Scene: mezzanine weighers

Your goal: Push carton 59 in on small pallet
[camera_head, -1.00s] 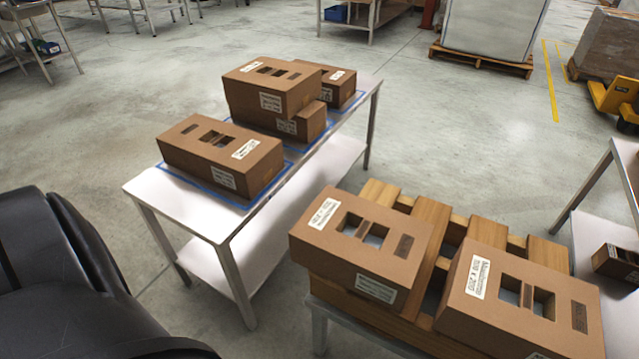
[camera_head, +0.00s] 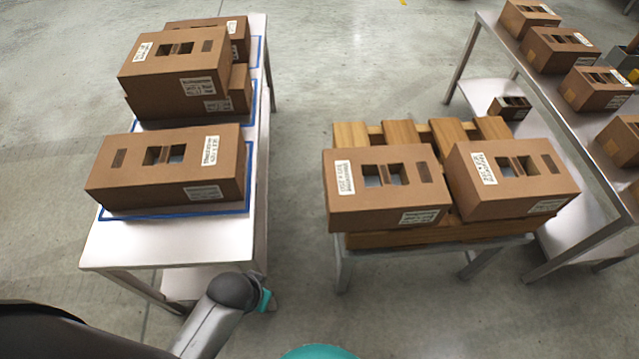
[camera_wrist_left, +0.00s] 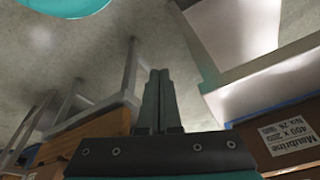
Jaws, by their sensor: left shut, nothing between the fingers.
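The small wooden pallet (camera_head: 350,135) rests on a low metal stand and bears two cartons. The left carton (camera_head: 392,208) sits square near the front. The right carton (camera_head: 520,198) is turned slightly, with its front right corner near the pallet's right end. I cannot read which is carton 59. My left arm reaches in from the bottom left of the head view, its gripper hidden there. In the left wrist view, my left gripper (camera_wrist_left: 160,78) is shut and empty, between the pallet's wood (camera_wrist_left: 95,138) and the white table. My right gripper is not in view.
The left white table (camera_head: 170,245) holds several cartons on blue-taped areas. A labelled carton (camera_wrist_left: 285,135) also shows in the wrist view. The right-hand table (camera_head: 560,100) holds several cartons, with a small one (camera_head: 510,107) on its lower shelf. Clear floor separates left table and stand.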

